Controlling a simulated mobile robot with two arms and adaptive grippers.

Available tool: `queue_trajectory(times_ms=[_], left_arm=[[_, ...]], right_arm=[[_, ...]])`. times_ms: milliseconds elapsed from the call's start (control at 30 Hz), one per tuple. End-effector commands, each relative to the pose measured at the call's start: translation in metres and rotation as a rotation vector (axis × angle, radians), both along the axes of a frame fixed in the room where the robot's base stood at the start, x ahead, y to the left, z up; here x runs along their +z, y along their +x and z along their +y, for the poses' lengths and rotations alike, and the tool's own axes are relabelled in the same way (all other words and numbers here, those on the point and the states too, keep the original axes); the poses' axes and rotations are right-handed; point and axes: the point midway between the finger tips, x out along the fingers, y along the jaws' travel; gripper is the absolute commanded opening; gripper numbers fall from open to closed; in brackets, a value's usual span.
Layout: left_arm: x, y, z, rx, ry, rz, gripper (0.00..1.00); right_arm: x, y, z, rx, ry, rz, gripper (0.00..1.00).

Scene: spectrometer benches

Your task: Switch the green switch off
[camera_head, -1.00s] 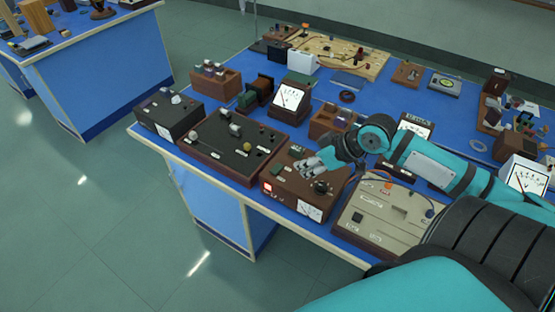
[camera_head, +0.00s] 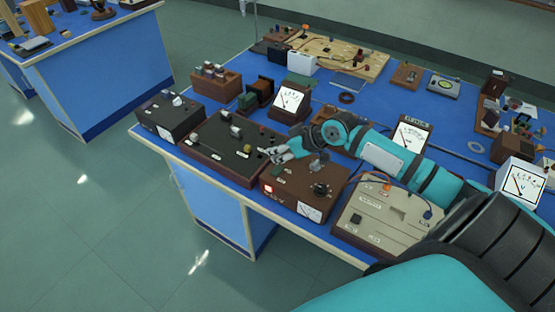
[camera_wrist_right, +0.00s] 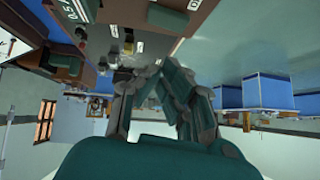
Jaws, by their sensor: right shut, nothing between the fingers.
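The brown power box (camera_head: 287,192) stands near the front edge of the blue bench, with a lit red switch (camera_head: 270,188), a black knob (camera_head: 320,188) and a white dial. The green switch (camera_head: 276,169) is a small dark green patch on its top left; whether it is on or off is too small to tell. In the wrist view a green switch (camera_wrist_right: 167,18) shows at the top on a brown panel. My right gripper (camera_head: 273,154) is shut and empty, just behind the green switch near the box's back left corner, and also shows in the wrist view (camera_wrist_right: 150,75). My left gripper is out of view.
A dark panel box (camera_head: 230,145) with knobs stands close on the left, and a beige box (camera_head: 385,220) with wires close on the right. Meters (camera_head: 287,102) and component blocks stand behind. The floor in front of the bench is clear.

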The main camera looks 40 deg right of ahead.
Motion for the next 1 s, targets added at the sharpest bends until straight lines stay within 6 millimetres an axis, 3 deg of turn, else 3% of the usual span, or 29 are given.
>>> queue_trajectory(times_ms=[100,300,667,1000], left_arm=[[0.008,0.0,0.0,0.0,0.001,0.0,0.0],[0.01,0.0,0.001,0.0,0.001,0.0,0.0],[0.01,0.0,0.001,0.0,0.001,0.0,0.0],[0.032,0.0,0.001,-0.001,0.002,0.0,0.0]], right_arm=[[-0.018,-0.004,0.001,-0.002,0.0,0.008,0.0],[-0.033,-0.005,0.002,-0.001,-0.004,0.005,0.0],[-0.035,-0.005,0.002,-0.001,-0.006,0.004,0.0],[-0.043,-0.008,0.007,0.0,-0.099,-0.029,0.0]])
